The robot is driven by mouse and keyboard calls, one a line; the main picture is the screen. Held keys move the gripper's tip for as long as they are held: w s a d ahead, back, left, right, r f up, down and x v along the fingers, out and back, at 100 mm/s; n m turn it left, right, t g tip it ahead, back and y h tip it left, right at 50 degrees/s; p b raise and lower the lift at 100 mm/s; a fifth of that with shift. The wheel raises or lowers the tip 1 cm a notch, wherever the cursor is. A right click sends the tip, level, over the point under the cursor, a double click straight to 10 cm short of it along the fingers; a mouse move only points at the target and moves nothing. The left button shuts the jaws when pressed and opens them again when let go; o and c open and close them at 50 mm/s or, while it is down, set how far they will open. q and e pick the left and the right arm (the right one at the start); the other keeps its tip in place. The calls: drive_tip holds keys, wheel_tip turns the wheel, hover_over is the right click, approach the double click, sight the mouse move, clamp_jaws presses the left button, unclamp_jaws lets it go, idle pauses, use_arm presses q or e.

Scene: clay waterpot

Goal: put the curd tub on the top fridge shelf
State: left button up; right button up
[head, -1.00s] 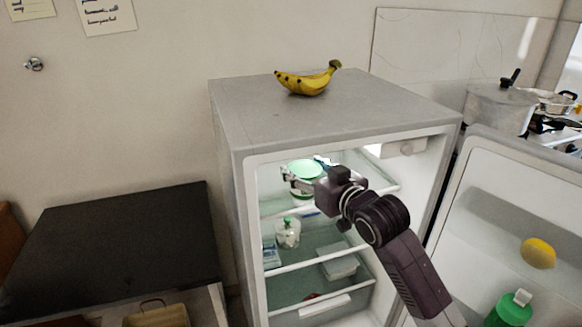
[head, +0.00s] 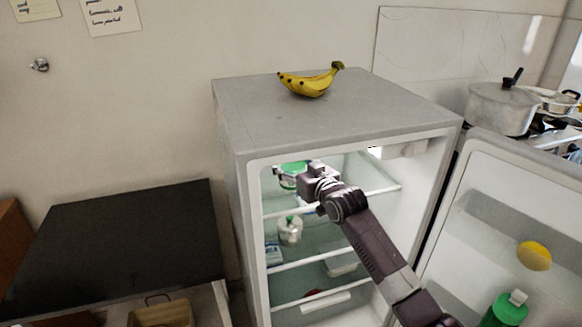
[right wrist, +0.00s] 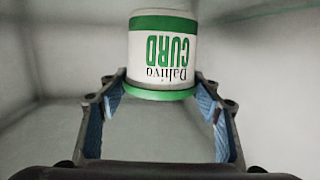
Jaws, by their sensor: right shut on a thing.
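The curd tub (head: 293,169), white with green bands and a green lid, is inside the open fridge (head: 240,165), over the top shelf (head: 372,191). In the right wrist view the tub (right wrist: 163,50) sits between the fingertips, its label upside down in the picture. My right gripper (right wrist: 159,78) is shut on it. In the head view the right gripper (head: 294,176) reaches in from the lower right and partly covers the tub. I cannot tell whether the tub's base touches the shelf. My left gripper is not in view.
A white jar with a green cap (head: 289,230) stands on the shelf below. Bananas (head: 310,82) lie on the fridge top. The open door at right holds a lemon (head: 534,256) and a green bottle (head: 508,310). The right of the top shelf looks clear.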

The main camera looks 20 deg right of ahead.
drive_tip(key=shift+w+f, duration=0.25)
drive_tip(key=shift+f, duration=0.5)
drive_tip(key=o, duration=1.5)
drive_tip(key=shift+s+f, duration=0.1)
drive_tip(key=shift+s, duration=0.1)
drive_tip(key=v, duration=1.1)
drive_tip(key=shift+s, duration=0.35)
drive_tip(key=shift+d, duration=0.1)
